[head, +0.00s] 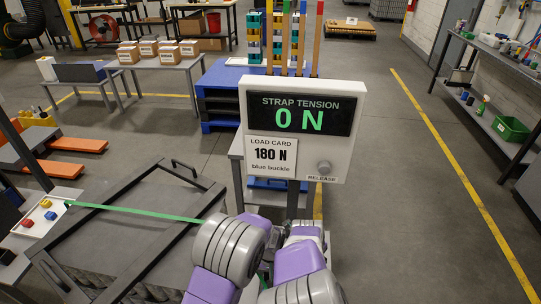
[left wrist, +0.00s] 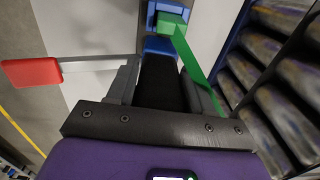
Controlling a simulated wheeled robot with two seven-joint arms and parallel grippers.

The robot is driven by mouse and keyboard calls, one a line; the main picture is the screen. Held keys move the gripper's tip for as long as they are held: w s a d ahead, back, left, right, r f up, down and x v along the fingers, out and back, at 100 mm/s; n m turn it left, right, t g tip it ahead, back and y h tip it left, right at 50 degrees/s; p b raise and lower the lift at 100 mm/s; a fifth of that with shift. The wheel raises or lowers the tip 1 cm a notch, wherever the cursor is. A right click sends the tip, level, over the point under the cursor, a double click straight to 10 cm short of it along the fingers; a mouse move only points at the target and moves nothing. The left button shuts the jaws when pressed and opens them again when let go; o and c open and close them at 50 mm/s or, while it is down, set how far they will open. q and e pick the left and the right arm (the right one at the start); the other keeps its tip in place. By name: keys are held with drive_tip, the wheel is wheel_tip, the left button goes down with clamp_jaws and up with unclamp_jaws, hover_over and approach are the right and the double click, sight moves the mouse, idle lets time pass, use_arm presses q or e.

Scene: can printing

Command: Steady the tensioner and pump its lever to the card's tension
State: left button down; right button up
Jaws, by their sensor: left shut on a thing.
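In the left wrist view my left gripper (left wrist: 162,88) is shut on the dark body of the tensioner (left wrist: 160,78). The green strap (head: 140,211) runs across the dark frame in the head view. The display (head: 301,116) reads 0 N; the load card (head: 271,155) reads 180 N, blue buckle. My right gripper is not visible behind the arm links.
A white tray (head: 23,226) with red, yellow and blue pieces stands at the left. A dark frame (head: 130,230) with a handle covers a load at the lower left. The release knob (head: 324,167) is on the display box. Open floor lies to the right.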

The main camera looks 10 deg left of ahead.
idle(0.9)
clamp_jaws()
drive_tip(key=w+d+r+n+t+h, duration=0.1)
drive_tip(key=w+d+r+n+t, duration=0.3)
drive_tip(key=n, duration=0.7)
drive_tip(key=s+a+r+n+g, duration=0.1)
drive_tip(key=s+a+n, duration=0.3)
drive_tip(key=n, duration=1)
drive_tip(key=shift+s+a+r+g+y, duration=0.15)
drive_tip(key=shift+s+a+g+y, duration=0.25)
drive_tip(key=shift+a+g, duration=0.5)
